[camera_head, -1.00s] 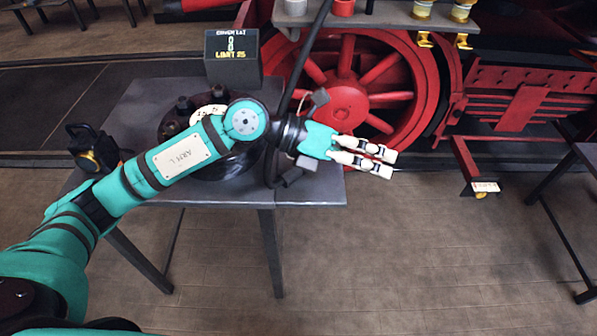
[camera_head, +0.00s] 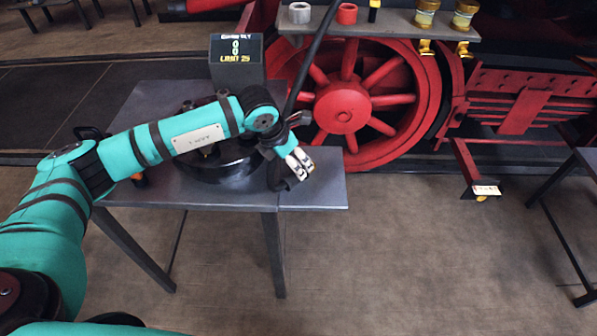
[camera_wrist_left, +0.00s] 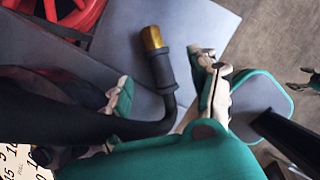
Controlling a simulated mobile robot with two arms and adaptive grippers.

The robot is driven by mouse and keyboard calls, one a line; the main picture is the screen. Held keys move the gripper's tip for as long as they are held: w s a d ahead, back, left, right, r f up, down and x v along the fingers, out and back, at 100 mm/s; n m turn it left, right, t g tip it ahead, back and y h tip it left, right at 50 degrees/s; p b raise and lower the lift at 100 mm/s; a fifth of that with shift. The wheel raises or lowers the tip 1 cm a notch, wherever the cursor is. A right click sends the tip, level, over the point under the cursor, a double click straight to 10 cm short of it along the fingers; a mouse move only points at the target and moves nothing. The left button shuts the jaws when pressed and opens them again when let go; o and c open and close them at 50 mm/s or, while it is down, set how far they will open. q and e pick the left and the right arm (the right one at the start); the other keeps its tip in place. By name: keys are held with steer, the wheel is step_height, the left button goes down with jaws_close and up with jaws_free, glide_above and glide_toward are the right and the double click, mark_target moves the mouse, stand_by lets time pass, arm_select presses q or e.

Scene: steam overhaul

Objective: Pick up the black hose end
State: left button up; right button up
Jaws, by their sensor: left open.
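The black hose (camera_head: 309,57) comes down from the top past the red wheel to the table. In the left wrist view its end (camera_wrist_left: 162,68) curves up from a thick black bend, with a dark collar and a brass tip (camera_wrist_left: 152,38). My left gripper (camera_head: 298,163) is open and low over the table's right part. In the left wrist view the hose end shows between the two spread fingers (camera_wrist_left: 167,88), with gaps on both sides; I cannot tell its depth between them. In the head view the gripper partly hides it. A small dark claw-like shape at that wrist view's right edge may be my right gripper.
The grey table (camera_head: 315,192) carries a round black part (camera_head: 222,167) under my left arm and a display box (camera_head: 237,62) behind it. The red wheel (camera_head: 345,105) and a shelf (camera_head: 390,22) with cups stand behind.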

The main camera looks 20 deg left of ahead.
mark_target(291, 180)
arm_select(q)
steer(key=shift+x, duration=0.8)
steer(key=x, duration=0.1)
steer(key=p+x, duration=0.1)
steer(key=x, duration=0.1)
steer(key=p+x, duration=0.1)
steer(key=shift+s+a+f, duration=0.1)
steer(key=shift+a+f, duration=0.15)
steer(key=shift+f, duration=0.6)
steer(key=shift+c, duration=0.4)
steer(key=shift+r, duration=0.1)
jaws_close()
